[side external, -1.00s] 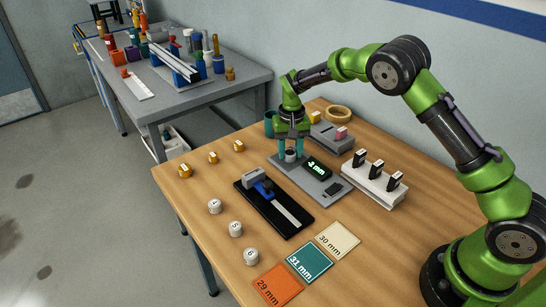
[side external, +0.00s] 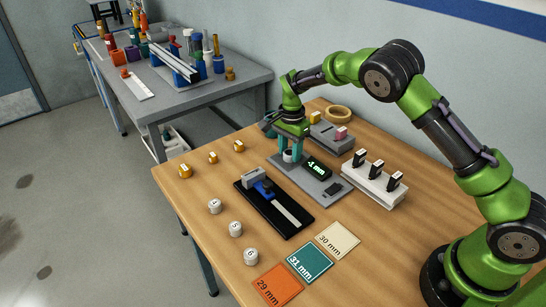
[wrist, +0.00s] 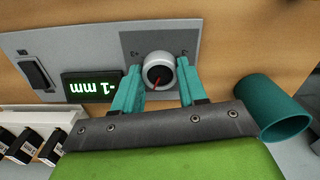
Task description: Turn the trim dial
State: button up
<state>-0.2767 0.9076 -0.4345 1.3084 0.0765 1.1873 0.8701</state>
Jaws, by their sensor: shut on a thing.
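The trim dial (wrist: 160,72) is a round silver-grey knob with a red pointer line, set on a dark square of a grey panel (side external: 313,187). My gripper (wrist: 161,70) has its two teal fingers on either side of the dial and is shut on it. In the side view, my gripper (side external: 290,152) points down over the panel's far end, and the fingers partly hide the dial (side external: 287,157). The green-lit display (wrist: 92,87) beside the dial reads -1 mm. A black rocker switch (wrist: 37,73) is at the panel's other end.
A white rack (side external: 373,188) with three black stamps stands right of the panel. A black gauge with a blue slider (side external: 262,187) lies in front. A teal cup (wrist: 272,108) is close to my gripper. Orange, teal and cream cards (side external: 338,240) lie near the table's front.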

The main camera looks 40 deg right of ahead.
aim_at(290, 152)
jog(key=shift+r+m, duration=0.1)
jog(key=shift+m, duration=1.2)
jog(key=o, duration=1.1)
jog(key=shift+c, duration=0.2)
notch_tip(290, 152, up, 17)
